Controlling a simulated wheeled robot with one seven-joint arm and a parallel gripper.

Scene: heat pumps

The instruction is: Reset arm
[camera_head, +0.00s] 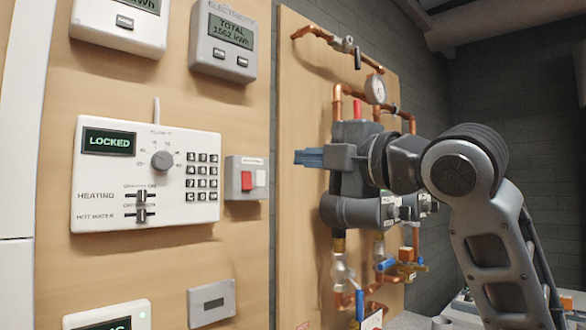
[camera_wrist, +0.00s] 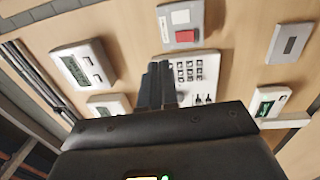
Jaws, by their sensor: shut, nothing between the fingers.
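My gripper (camera_head: 309,158) is in the middle of the head view, pointing left. Its blue-grey fingers are together with nothing between them. They are apart from the wooden board, in front of the pipework. In the wrist view my gripper (camera_wrist: 158,82) shows its fingers over part of the white control panel (camera_wrist: 208,68). In the head view the control panel (camera_head: 110,180) is on the board at left. It has a "LOCKED" display, a round dial, a keypad and two sliders. A switch box (camera_head: 246,178) with a red button and a white button is right of it; it also shows in the wrist view (camera_wrist: 183,24).
An electricity meter (camera_head: 222,45) reading "TOTAL 1562 kWh" hangs above. A grey plate (camera_head: 211,303) is below. Copper pipes (camera_head: 338,104), a pressure gauge (camera_head: 375,89) and blue-handled valves (camera_head: 386,265) stand behind and around my arm. Free room lies between my fingers and the left board.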

